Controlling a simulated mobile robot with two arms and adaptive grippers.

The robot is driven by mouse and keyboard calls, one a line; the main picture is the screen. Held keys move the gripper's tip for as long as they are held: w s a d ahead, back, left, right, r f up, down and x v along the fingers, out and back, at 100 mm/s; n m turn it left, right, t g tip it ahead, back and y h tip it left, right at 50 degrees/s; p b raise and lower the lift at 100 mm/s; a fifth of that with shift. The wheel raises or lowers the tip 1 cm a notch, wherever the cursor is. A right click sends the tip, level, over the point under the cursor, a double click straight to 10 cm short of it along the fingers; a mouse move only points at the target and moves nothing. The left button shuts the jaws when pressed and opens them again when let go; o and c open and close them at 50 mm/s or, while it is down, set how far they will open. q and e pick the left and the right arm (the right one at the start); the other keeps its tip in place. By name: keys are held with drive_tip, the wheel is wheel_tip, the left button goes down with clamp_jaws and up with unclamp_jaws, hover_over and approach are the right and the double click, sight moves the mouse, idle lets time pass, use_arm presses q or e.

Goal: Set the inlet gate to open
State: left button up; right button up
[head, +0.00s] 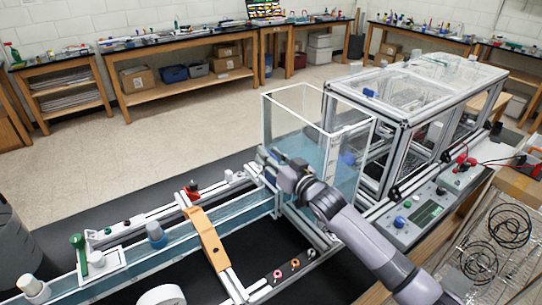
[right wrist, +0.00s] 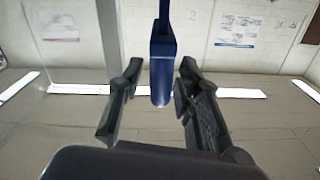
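My right gripper (head: 268,160) is at the left front of the clear water tank (head: 340,172), where the long water channel (head: 245,208) meets it. In the right wrist view my right gripper (right wrist: 155,108) has its two dark fingers apart. A dark blue handle-like piece (right wrist: 162,60) hangs between them, with a gap on each side. It may be the inlet gate's handle; the frames do not show this for sure. In the head view the gripper hides this spot, and I cannot tell the gate's position. My left gripper is not in view.
An orange bridge piece (head: 207,238) spans the channel. A control box (head: 418,213) lies right of my right arm. A framed clear enclosure (head: 415,85) stands behind. Wire racks and cables are at lower right.

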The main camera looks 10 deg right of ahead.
drive_tip(key=shift+f, duration=0.1)
drive_tip(key=shift+s, duration=0.15)
drive_tip(key=v, duration=1.1)
drive_tip(key=shift+s+d, duration=0.15)
drive_tip(key=shift+s, duration=0.2)
